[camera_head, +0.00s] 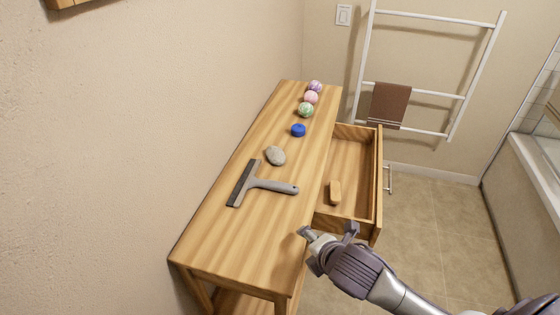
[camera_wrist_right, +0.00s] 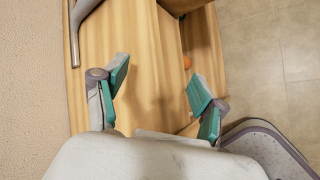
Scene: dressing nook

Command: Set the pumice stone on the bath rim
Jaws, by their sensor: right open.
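The pumice stone (camera_head: 275,155), a grey rounded lump, lies on the wooden table top (camera_head: 225,235), just beyond the squeegee. The bath rim (camera_head: 537,172) is the pale ledge at the far right of the head view, across the floor from the table. My right gripper (camera_head: 327,231) is open and empty near the table's right edge, by the near end of the open drawer. It is nearer than the stone. The right wrist view shows its teal-padded fingers (camera_wrist_right: 158,92) spread, with bare wood between them. The stone is out of that view. My left gripper is not in view.
A grey squeegee (camera_head: 262,185) lies between the stone and my gripper. A blue puck (camera_head: 298,130) and several coloured balls (camera_head: 311,97) sit farther back. A towel rack (camera_head: 430,90) stands behind.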

